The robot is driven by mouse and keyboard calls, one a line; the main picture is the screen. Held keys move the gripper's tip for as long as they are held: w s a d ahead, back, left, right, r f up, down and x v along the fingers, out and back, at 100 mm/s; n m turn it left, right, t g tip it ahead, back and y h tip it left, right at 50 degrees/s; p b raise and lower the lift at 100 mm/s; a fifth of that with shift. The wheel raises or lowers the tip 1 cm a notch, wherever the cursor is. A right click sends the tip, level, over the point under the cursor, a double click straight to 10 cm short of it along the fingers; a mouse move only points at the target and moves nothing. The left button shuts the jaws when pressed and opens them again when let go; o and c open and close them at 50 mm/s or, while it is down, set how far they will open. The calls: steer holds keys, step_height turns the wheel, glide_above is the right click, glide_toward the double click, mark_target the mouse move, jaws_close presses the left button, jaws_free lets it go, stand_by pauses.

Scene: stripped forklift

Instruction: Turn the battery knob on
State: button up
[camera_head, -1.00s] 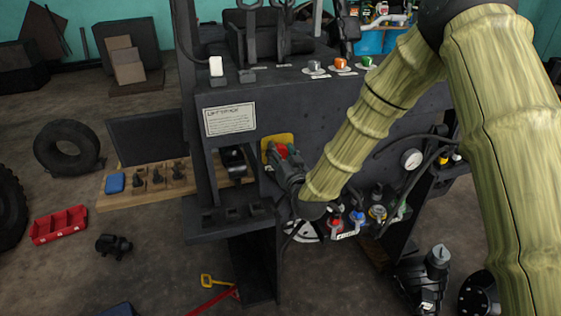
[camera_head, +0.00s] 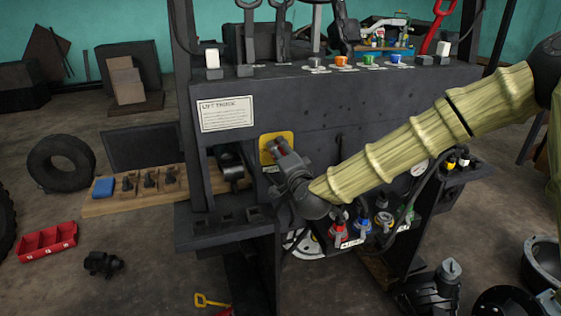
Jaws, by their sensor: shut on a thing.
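The battery knob (camera_head: 279,147) is red and sits on a yellow plate (camera_head: 266,151) on the front of the dark forklift panel. Only small red parts of it show, because my gripper (camera_head: 281,153) covers most of it. My gripper is dark grey and shut on the knob, coming in from the lower right. The knob's exact angle cannot be told.
A white label (camera_head: 226,114) is left of the plate. Red (camera_head: 339,232) and blue (camera_head: 362,222) connectors are right and below the gripper. Coloured buttons and levers line the panel top. A dark shelf (camera_head: 225,222) juts out lower left.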

steer(key=shift+f+m+b, duration=0.1)
steer(key=shift+m+b, duration=0.7)
steer(key=shift+m, duration=0.4)
steer(key=o, duration=1)
steer(key=v, duration=1.2)
